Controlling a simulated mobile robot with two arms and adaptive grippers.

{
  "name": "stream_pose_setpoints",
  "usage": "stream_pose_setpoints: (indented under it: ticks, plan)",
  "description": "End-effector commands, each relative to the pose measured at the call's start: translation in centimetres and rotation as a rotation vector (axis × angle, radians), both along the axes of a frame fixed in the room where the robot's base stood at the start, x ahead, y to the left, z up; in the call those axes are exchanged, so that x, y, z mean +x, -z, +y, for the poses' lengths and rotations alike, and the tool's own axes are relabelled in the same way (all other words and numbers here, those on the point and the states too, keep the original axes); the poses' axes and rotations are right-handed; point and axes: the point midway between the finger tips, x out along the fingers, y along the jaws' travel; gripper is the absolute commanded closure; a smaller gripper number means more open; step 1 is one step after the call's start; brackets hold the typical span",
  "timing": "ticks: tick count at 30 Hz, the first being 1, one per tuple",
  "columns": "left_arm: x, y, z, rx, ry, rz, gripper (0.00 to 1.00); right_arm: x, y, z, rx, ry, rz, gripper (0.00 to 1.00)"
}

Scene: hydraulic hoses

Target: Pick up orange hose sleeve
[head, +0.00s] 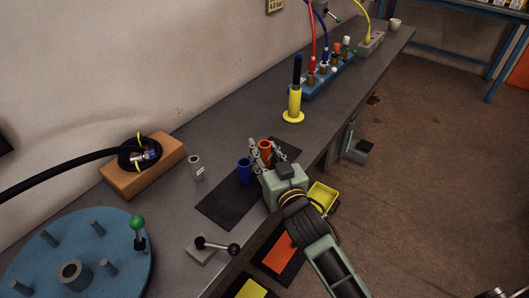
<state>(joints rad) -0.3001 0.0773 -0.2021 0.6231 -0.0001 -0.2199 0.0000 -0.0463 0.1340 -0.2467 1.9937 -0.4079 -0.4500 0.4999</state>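The orange hose sleeve (265,147) is a short upright tube; its upper part shows in the head view, between the fingers of my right gripper (264,154). One finger is on each side of it. The hand hides its lower part, so I cannot tell whether the fingers press on it or whether it stands on the mat. A blue sleeve (245,172) stands upright just left of the hand on the black mat (222,208).
A grey cylinder (196,168) stands left of the mat. A lever on a grey block (203,250) and a blue round plate with pegs (55,258) are nearer. A yellow post (294,103) and a blue hose manifold (322,75) stand farther back. A yellow bin (323,196) lies right.

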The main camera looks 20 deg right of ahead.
Motion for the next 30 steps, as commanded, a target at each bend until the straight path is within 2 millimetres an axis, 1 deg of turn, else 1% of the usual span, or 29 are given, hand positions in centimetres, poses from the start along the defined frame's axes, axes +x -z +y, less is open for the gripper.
stream_pose_setpoints:
  ticks: [2, 8, 19, 26, 30]
  plan:
    - [0.00, -0.02, 0.03, 0.000, 0.000, 0.000, 0.59, 0.30, 0.05, 0.04, 0.001, 0.000, 0.000, 0.67]
    - [-0.04, 0.00, 0.08, 0.001, -0.001, 0.001, 0.59, 0.27, 0.06, 0.04, 0.001, 0.000, 0.000, 0.68]
    - [-0.13, 0.03, 0.36, 0.005, -0.002, 0.003, 0.59, 0.26, 0.05, 0.04, 0.001, 0.000, 0.000, 0.99]
    - [-0.15, 0.02, 0.40, 0.005, -0.002, 0.003, 0.59, 0.25, -0.03, 0.04, 0.001, 0.000, -0.001, 1.00]
    - [-0.15, -0.07, 0.40, 0.005, -0.002, 0.003, 0.59, 0.29, -0.78, 0.04, 0.001, -0.001, -0.004, 1.00]
